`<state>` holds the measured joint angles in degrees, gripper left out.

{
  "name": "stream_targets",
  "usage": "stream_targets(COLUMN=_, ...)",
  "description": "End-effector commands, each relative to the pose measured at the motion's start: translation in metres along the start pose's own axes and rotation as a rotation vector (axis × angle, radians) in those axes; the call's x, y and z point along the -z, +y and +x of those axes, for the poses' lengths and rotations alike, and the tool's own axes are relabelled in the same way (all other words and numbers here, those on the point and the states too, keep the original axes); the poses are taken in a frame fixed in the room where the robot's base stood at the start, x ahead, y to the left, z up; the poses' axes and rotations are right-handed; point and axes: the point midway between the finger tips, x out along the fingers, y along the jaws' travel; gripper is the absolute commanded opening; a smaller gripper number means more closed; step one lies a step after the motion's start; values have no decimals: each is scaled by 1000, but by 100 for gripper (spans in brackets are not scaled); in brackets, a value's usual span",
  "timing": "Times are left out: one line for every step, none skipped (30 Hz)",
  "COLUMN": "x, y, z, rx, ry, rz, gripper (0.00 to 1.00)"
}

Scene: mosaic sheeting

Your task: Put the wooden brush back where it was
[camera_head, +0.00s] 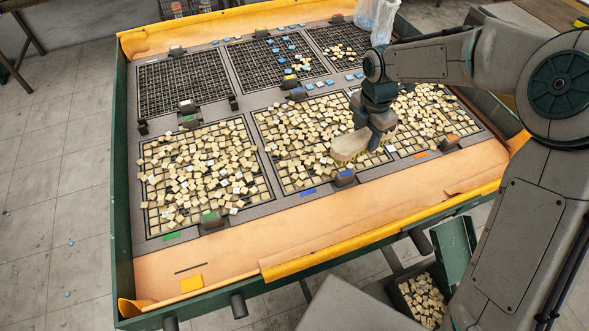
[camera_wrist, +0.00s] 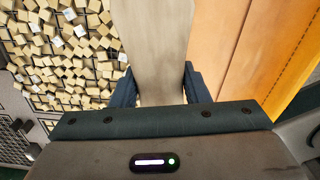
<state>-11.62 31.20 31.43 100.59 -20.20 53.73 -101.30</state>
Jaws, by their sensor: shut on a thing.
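The wooden brush (camera_head: 350,146) is pale wood and is held by my gripper (camera_head: 381,135) over the front edge of the front middle grid. In the wrist view the brush (camera_wrist: 152,50) runs up the middle of the picture, between the two dark blue fingers of my gripper (camera_wrist: 154,86). The gripper is shut on it. In the head view the brush lies roughly level, its light bristle side facing down. I cannot tell whether it touches the tiles below. The place where it was before is not marked in these frames.
A table (camera_head: 300,240) with an orange-tan surface and green sides carries several dark grids. The front grids hold many beige tiles (camera_head: 195,175). The back left grid (camera_head: 183,83) is empty. A clear plastic bag (camera_head: 377,18) stands at the back. A bin of tiles (camera_head: 424,297) sits below the front edge.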

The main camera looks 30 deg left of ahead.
Motion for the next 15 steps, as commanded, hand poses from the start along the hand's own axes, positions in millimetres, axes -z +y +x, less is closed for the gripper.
stream_targets(x=14, y=16, z=2, rx=-5, ry=-1, rz=-57, gripper=20)
stream_targets(x=21, y=22, z=0, rx=-5, ry=1, rz=-88, gripper=20)
stream_targets(x=29, y=30, z=-4, rx=-5, ry=2, rz=-121, gripper=20)
stream_targets(x=34, y=34, z=-6, rx=-5, ry=3, rz=-143, gripper=20)
stream_targets(x=39, y=38, z=-8, rx=-5, ry=4, rz=-161, gripper=20)
stream_targets(x=45, y=42, z=-11, rx=-4, ry=6, rz=-183, gripper=20)
stream_targets(x=48, y=45, z=-12, rx=-4, ry=7, rz=-195, gripper=20)
stream_targets(x=51, y=47, z=-13, rx=-4, ry=7, rz=-204, gripper=20)
stream_targets(x=56, y=51, z=-13, rx=-3, ry=9, rz=-214, gripper=20)
stream_targets(x=59, y=54, z=-12, rx=-2, ry=10, rz=-219, gripper=20)
stream_targets(x=63, y=57, z=-10, rx=-2, ry=10, rz=-222, gripper=20)
stream_targets(x=68, y=62, z=-7, rx=-2, ry=10, rz=-224, gripper=20)
stream_targets(x=73, y=66, z=-3, rx=-1, ry=11, rz=-225, gripper=20)
stream_targets(x=78, y=71, z=1, rx=0, ry=12, rz=-226, gripper=20)
stream_targets(x=85, y=78, z=6, rx=0, ry=12, rz=-226, gripper=20)
